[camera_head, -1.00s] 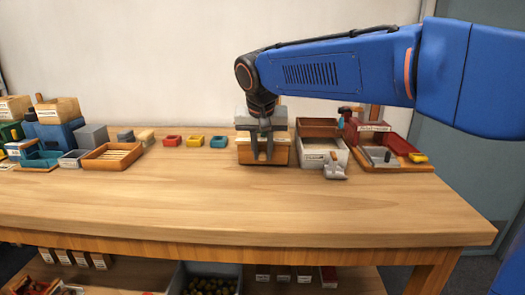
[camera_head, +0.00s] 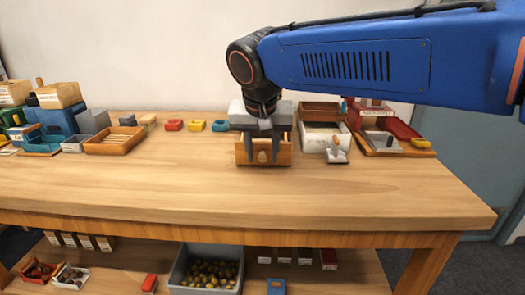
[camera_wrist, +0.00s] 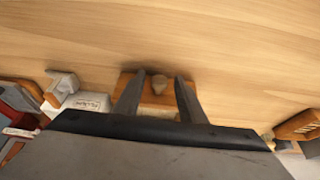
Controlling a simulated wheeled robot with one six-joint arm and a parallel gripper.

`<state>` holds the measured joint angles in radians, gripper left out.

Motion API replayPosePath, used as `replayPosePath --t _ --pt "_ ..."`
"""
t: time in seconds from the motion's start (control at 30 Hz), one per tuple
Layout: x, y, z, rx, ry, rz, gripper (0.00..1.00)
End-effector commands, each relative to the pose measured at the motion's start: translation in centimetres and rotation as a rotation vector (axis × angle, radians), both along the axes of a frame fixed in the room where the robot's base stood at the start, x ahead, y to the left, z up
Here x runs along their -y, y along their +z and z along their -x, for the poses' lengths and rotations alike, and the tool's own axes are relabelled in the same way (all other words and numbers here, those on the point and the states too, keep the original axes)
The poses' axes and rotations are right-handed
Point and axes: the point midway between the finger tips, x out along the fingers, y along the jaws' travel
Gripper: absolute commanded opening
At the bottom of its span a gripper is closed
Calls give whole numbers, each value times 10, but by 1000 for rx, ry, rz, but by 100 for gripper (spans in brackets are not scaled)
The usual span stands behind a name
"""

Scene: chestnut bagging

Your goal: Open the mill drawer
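The mill drawer is a wooden box front (camera_head: 286,152) with a small round knob (camera_head: 262,157), near the middle of the bench. It appears pulled forward, standing nearer the bench edge than the boxes beside it. My gripper (camera_head: 262,158) points down over it. In the wrist view the two fingers of my gripper (camera_wrist: 160,78) stand either side of the knob (camera_wrist: 159,84), with a visible gap on each side. The wooden front (camera_wrist: 126,77) shows behind them. The rest of the mill is mostly hidden by my gripper's body.
A white box (camera_head: 316,143) with a grey scoop-like piece stands close on the right, then a red-and-wood tray unit (camera_head: 388,152). Small red, yellow and blue blocks and a wooden tray (camera_head: 112,151) are on the left. The bench front (camera_head: 250,195) is clear.

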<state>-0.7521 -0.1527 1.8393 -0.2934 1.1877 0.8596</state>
Motion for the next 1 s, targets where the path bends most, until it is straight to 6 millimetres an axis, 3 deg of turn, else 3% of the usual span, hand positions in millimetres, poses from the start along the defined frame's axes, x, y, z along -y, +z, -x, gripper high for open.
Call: replayPosePath --t 0.3,0.47,1.0 --pt "0 1 -1 2 0 0 39" --pt "-1 12 3 4 0 -1 39" --pt "-2 107 43 4 2 -2 39"
